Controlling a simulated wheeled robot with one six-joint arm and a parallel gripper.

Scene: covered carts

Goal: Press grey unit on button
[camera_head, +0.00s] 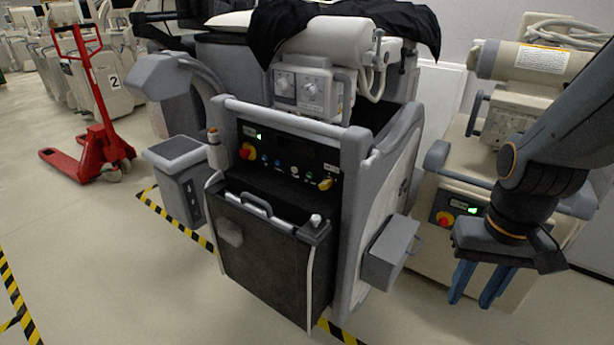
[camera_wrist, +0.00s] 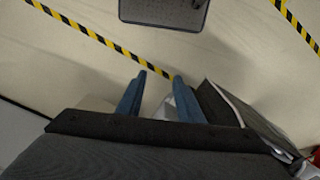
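The grey unit (camera_head: 345,185) is a cart with a grey frame, in the middle of the head view. Its dark control panel (camera_head: 285,155) faces forward and carries a red and yellow knob (camera_head: 247,151), a small green light (camera_head: 259,137), a row of several small round buttons (camera_head: 294,170) and a yellow switch (camera_head: 325,184). Button labels are too small to read. My gripper (camera_head: 476,286) points down to the right of the grey unit, in front of a beige unit. Its blue fingers are apart and empty; they also show in the wrist view (camera_wrist: 158,88). It touches no button.
The beige unit (camera_head: 430,265) has its own red and yellow knob (camera_head: 444,218) and green light. A grey box (camera_head: 388,254) juts from the grey unit's right side. A black bin (camera_head: 270,258) hangs below its panel. A red pallet jack (camera_head: 100,140) stands left. Front floor is clear.

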